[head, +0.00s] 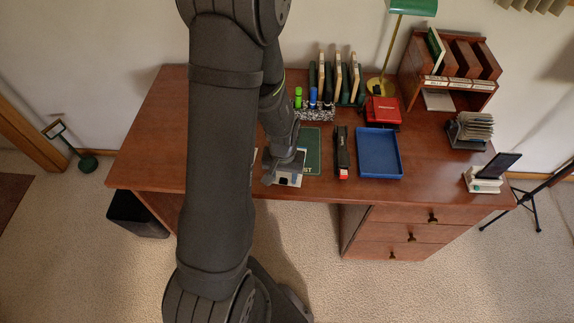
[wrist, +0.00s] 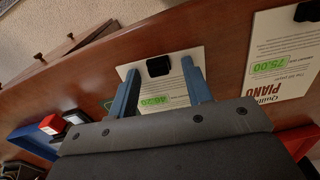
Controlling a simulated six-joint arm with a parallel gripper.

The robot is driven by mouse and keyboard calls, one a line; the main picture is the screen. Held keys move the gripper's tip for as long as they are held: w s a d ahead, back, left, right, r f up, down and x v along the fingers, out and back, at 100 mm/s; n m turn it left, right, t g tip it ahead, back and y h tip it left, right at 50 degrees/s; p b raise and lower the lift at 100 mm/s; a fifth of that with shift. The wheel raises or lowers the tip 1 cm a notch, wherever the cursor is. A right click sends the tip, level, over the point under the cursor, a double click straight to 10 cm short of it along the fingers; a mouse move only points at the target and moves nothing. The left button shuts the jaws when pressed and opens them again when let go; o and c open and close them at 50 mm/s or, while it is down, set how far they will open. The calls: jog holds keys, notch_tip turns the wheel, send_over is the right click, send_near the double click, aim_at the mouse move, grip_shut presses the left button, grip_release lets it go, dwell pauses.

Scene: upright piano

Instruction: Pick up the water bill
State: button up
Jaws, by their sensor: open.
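My gripper (head: 284,180) is low over the front edge of the desk, its fingers apart. In the wrist view, my gripper (wrist: 160,88) has its two blue fingers over a white bill (wrist: 172,90) with a black clip and a green-marked amount that looks like 46.20. Nothing is clamped between the fingers. The bill's heading is hidden by my gripper, so I cannot tell whether it is the water bill. A second clipped bill (wrist: 290,55), headed with the word PIANO and marked 75.00, lies to the right. In the head view, white paper (head: 291,181) shows under the fingers.
A pen holder (head: 315,113) and red box (head: 383,112) stand behind. A wooden sorter (head: 462,62) with slot labels stands at the back right.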

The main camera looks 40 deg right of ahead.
jog(key=shift+c, duration=0.3)
grip_shut()
jog(key=shift+r, duration=0.1)
